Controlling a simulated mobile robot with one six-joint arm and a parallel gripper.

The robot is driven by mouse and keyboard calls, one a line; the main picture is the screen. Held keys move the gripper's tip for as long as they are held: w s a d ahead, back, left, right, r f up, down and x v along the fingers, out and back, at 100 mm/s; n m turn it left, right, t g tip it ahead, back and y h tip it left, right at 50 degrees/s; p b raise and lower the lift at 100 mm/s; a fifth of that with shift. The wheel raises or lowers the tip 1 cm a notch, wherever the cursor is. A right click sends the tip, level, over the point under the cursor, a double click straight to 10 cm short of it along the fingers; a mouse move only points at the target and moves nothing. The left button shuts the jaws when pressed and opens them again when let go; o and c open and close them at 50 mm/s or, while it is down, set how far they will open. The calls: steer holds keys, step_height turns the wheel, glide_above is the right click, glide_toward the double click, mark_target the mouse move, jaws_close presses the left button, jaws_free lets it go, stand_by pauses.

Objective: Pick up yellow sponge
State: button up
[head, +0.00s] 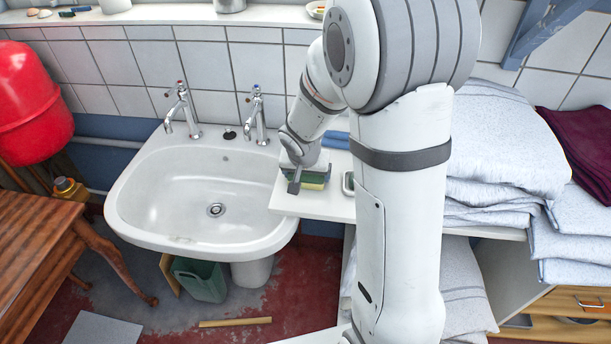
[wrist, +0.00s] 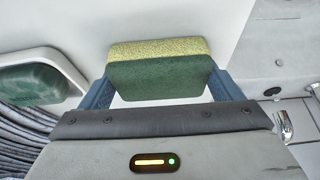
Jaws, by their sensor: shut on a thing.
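The yellow sponge (head: 313,182) with a green scouring layer is at the left end of the white shelf, beside the sink. In the wrist view the sponge (wrist: 160,70) sits between the two blue fingers of my gripper (wrist: 160,88), which touch its left and right sides. My gripper (head: 308,180) is shut on it, reaching down from above. The white shelf surface shows close around the sponge; I cannot tell whether the sponge still touches it.
A white dish with a green pad (wrist: 40,82) lies close to the left in the wrist view. The white sink (head: 150,205) and its taps (head: 257,115) are left of the shelf. Folded white linens (head: 500,130) are stacked on the right. A tiled wall (head: 215,65) stands behind.

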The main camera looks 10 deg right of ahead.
steer(key=shift+c, duration=0.5)
steer(key=shift+r, duration=0.5)
step_height(320, 180, up, 17)
steer(key=shift+p, duration=0.4)
steer(key=o, duration=0.5)
steer(key=c, duration=0.4)
